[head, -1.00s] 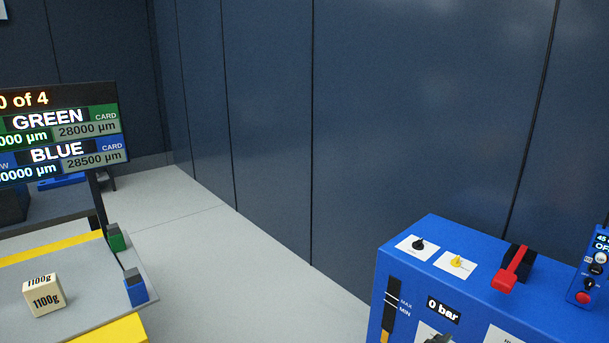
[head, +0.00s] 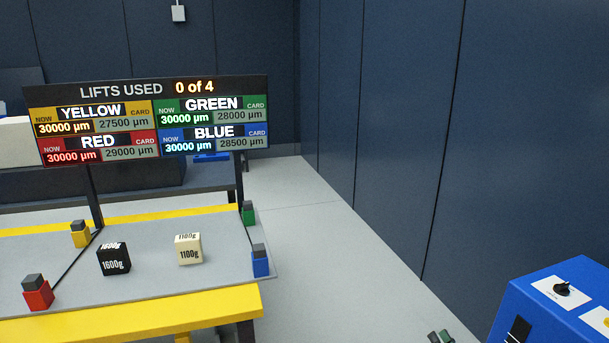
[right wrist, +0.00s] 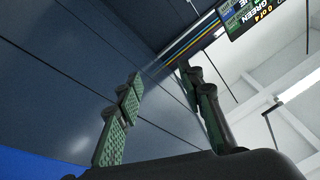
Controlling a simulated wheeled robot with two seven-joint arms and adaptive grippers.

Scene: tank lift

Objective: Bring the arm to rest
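My right gripper (head: 440,337) shows only as green-padded fingertips at the bottom edge of the head view, left of the blue cabinet and over the floor. In the right wrist view its two fingers (right wrist: 160,75) stand apart with nothing between them, so it is open and empty. Dark wall panels and a ceiling show beyond the fingers. The rest of the right arm is out of the head view. My left gripper is in neither view.
The yellow-edged table (head: 130,325) at left carries a black 1600g block (head: 113,260), a cream 1100g block (head: 188,250) and coloured corner pieces. A display board (head: 150,122) reads 0 of 4. The blue cabinet (head: 545,315) stands at lower right. Open floor (head: 330,250) lies between.

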